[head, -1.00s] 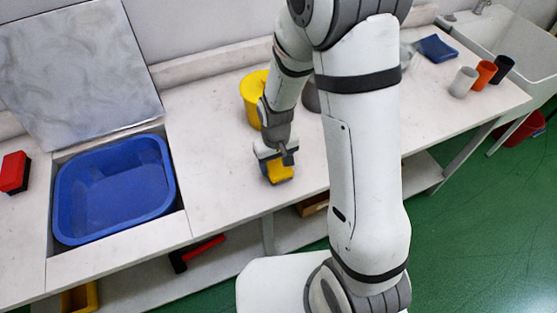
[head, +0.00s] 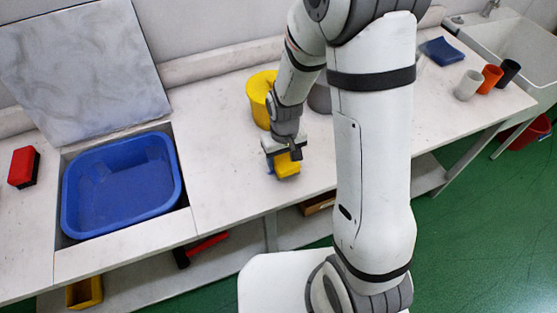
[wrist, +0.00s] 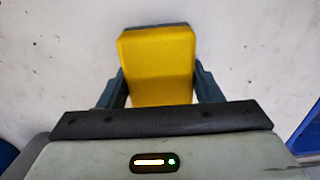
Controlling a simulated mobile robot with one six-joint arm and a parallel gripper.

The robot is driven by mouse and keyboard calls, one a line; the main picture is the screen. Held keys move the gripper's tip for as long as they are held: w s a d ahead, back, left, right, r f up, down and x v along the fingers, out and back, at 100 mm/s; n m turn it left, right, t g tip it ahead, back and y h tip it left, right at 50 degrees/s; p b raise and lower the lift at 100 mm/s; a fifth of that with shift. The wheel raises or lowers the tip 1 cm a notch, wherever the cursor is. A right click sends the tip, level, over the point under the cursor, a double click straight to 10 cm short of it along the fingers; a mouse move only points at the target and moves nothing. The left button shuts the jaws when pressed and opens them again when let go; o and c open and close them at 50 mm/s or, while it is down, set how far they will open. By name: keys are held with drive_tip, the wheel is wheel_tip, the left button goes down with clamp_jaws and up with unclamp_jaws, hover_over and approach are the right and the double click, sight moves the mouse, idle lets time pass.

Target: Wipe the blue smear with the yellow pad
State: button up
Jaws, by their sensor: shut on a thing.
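The yellow pad (head: 288,165) is gripped in my gripper (head: 284,153), low over the white worktop near its front edge. In the wrist view the pad (wrist: 158,65) sits between the two dark fingers, its yellow face showing and a dark strip along its far edge. Whether the pad touches the worktop cannot be told. A small trace of blue shows beside the pad's left side in the head view; I cannot tell whether it is the smear or part of the pad. No smear stands out clearly elsewhere.
A blue cloth (head: 440,50) and cups (head: 468,85) are at right. Worktop left of the pad is clear.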

sight(283, 157)
drive_tip(key=shift+r+p, duration=1.7)
drive_tip(key=shift+r, duration=1.15)
